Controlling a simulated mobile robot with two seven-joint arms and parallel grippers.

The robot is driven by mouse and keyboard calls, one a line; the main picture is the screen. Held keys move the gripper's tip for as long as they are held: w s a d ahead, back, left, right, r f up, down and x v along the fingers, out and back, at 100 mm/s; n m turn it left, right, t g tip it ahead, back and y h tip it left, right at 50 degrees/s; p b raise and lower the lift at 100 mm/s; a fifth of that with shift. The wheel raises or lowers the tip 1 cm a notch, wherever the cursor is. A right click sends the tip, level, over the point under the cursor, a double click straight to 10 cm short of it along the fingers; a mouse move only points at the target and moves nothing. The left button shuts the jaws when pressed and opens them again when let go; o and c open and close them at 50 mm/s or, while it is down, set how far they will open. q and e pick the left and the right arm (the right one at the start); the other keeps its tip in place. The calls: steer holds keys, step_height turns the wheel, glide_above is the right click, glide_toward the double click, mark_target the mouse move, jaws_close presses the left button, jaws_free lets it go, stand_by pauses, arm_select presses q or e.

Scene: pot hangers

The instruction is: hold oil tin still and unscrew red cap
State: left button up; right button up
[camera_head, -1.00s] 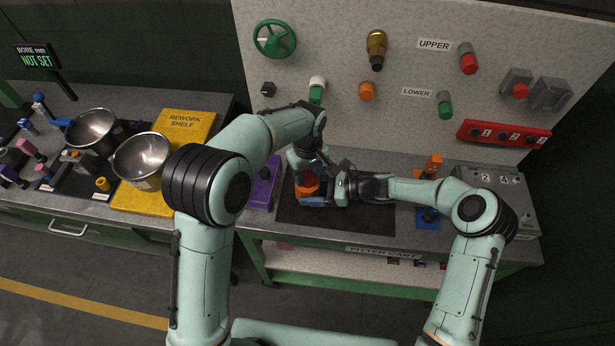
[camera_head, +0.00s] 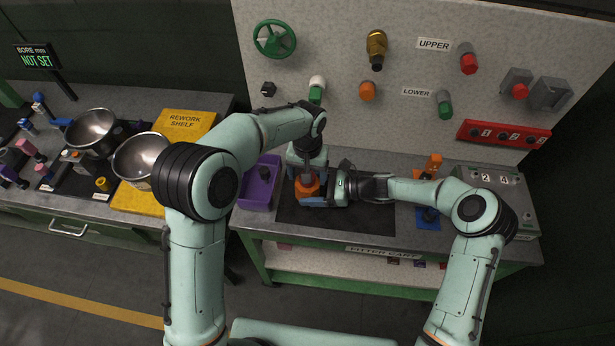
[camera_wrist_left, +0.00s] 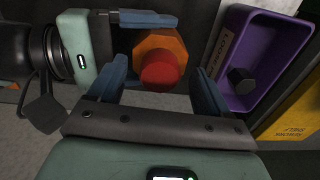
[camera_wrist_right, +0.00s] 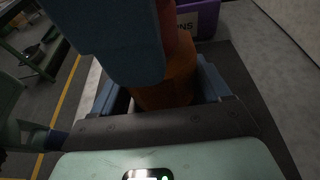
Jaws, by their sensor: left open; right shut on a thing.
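The orange oil tin (camera_head: 307,189) stands on the dark mat, partly hidden by my grippers. In the left wrist view it is an eight-sided orange body (camera_wrist_left: 158,45) with a round red cap (camera_wrist_left: 161,72) on top. My right gripper (camera_head: 318,193) is shut on the tin from the right side; the tin also shows between its fingers in the right wrist view (camera_wrist_right: 165,95). My left gripper (camera_wrist_left: 162,85) points down over the tin. Its fingers are open, one on either side of the red cap, with gaps visible. In the head view it hides the cap.
A purple tray (camera_head: 260,183) with a dark piece inside stands just left of the mat (camera_head: 350,220). A blue base (camera_head: 428,218) and a grey numbered box (camera_head: 500,185) stand to the right. The mat's front part is clear. The panel (camera_head: 330,40) rises behind.

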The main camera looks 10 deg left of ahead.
arm_select(q)
steer(key=m, duration=0.3)
steer(key=shift+m, duration=0.3)
steer(key=m, duration=1.2)
steer(key=shift+c, duration=0.3)
steer(key=c, duration=1.2)
steer(key=n, duration=0.4)
steer(key=shift+c, duration=0.2)
steer(key=n, duration=0.6)
